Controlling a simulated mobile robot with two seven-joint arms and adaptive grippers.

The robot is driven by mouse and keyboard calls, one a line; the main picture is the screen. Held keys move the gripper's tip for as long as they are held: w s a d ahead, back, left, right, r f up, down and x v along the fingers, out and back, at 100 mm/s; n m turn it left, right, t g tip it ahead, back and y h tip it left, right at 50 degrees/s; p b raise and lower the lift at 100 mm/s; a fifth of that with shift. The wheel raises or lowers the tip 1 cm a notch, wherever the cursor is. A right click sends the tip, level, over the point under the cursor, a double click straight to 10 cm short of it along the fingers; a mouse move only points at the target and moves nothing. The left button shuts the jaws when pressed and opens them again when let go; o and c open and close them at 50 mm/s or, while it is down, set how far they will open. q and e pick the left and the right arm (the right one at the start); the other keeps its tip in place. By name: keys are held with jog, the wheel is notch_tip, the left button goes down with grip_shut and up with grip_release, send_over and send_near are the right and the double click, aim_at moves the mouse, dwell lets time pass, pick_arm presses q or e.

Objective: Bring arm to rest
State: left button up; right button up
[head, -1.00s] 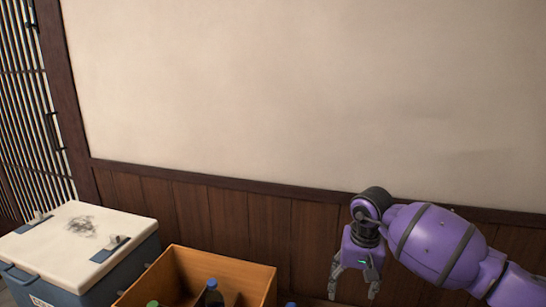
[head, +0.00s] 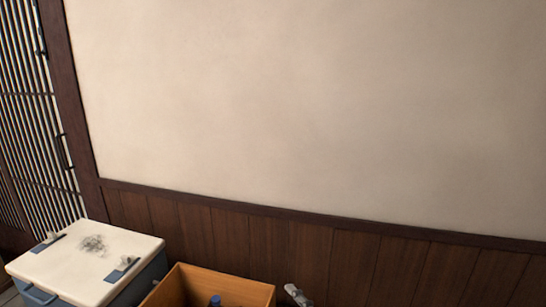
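Only a small grey metal piece at the bottom edge of the head view looks like part of my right gripper (head: 297,295), just right of the wooden crate (head: 228,284). The rest of that gripper and its arm are below the picture, so I cannot tell if it is open or holding anything. My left gripper and arm do not show.
A blue cooler with a white lid (head: 85,262) stands at the lower left. A blue-capped bottle (head: 215,300) is in the crate. Behind them is a wall with dark wood panels (head: 305,250), and a slatted door (head: 35,130) at the far left.

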jog(key=s+d+f+m+g+h+p, duration=0.25)
jog(key=s+d+f+m+h, duration=0.2)
jog(key=s+m, duration=0.3)
jog(key=s+d+f+m+g+h+p, duration=0.1)
jog(key=s+d+f+m+h+p, duration=0.2)
jog(key=s+d+f+m, duration=0.5)
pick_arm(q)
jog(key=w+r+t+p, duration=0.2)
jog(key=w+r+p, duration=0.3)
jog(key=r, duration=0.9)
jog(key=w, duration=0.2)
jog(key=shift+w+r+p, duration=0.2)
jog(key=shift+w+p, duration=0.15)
pick_arm(e)
jog(key=s+d+m+g+h, duration=0.1)
jog(key=s+d+m, duration=0.1)
jog(key=s, duration=1)
jog(key=s+d+m+g+h, duration=0.1)
jog(key=s+m+g, duration=0.1)
jog(key=s, duration=0.9)
jog(key=shift+s+d+f, duration=0.3)
jog(key=shift+s+d, duration=0.05)
jog(key=shift+d, duration=0.05)
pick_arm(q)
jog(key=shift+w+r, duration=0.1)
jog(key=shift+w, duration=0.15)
